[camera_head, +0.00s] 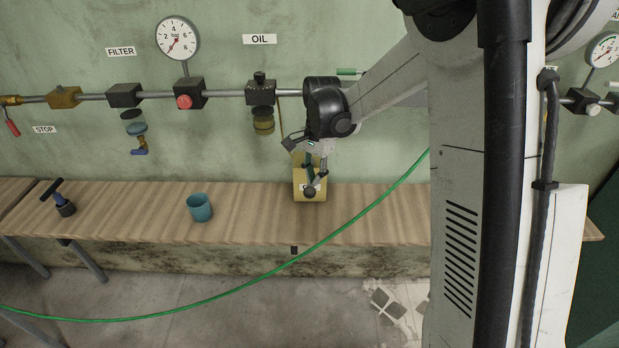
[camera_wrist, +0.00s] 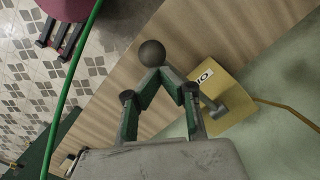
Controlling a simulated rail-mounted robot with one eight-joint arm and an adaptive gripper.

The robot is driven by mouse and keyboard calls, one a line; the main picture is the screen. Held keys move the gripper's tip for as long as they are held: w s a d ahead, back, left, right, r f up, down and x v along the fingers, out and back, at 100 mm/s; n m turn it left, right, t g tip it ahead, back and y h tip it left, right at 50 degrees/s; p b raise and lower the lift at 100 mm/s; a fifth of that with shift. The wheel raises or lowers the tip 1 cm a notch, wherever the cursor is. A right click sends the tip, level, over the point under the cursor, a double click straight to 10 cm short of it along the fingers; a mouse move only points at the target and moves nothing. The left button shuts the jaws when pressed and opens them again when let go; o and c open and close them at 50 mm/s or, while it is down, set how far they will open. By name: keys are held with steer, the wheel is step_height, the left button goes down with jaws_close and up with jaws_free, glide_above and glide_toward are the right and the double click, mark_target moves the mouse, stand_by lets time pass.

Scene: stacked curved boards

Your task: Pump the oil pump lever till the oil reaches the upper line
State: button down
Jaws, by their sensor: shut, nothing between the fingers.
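The yellow oil pump (camera_head: 300,172) stands on the wooden bench against the wall; it also shows in the wrist view (camera_wrist: 232,72). Its lever ends in a dark ball knob (camera_head: 309,192), large in the wrist view (camera_wrist: 152,53). My gripper (camera_head: 315,180) is shut and empty above the bench. In the wrist view its fingertips (camera_wrist: 160,74) meet right beside the ball; I cannot tell whether they touch it. The oil glass (camera_head: 263,122) hangs under a black block below the OIL sign, with yellowish oil inside. Its lines are too small to read.
A teal cup (camera_head: 199,208) and a dark T-handled tool (camera_head: 62,198) stand on the bench (camera_head: 130,208) to the left. A pipe with gauge (camera_head: 177,38), filter (camera_head: 134,125) and red button (camera_head: 184,102) runs along the wall. A green hose (camera_head: 240,283) crosses in front of the bench.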

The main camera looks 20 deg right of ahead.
steer(key=shift+w+d+r, duration=0.3)
steer(key=shift+w+d, duration=0.25)
steer(key=shift+d, duration=0.25)
steer(key=shift+r, duration=0.1)
step_height(320, 180, up, 12)
steer(key=d, duration=0.1)
steer(key=shift+w, duration=0.3)
stand_by(0.6)
steer(key=s+a+r+n+t+b, duration=0.1)
steer(key=s+r+n+t, duration=0.15)
steer(key=s, duration=0.45)
steer(key=s+a+r+n+t+b, duration=0.1)
steer(key=s+n, duration=0.2)
steer(key=s, duration=0.5)
steer(key=s+a+f+n+t+h+b, duration=0.1)
steer(key=s+f+n+t, duration=0.3)
steer(key=s, duration=0.9)
step_height(320, 180, down, 2)
steer(key=shift+s+n, duration=0.2)
steer(key=shift+n, duration=0.55)
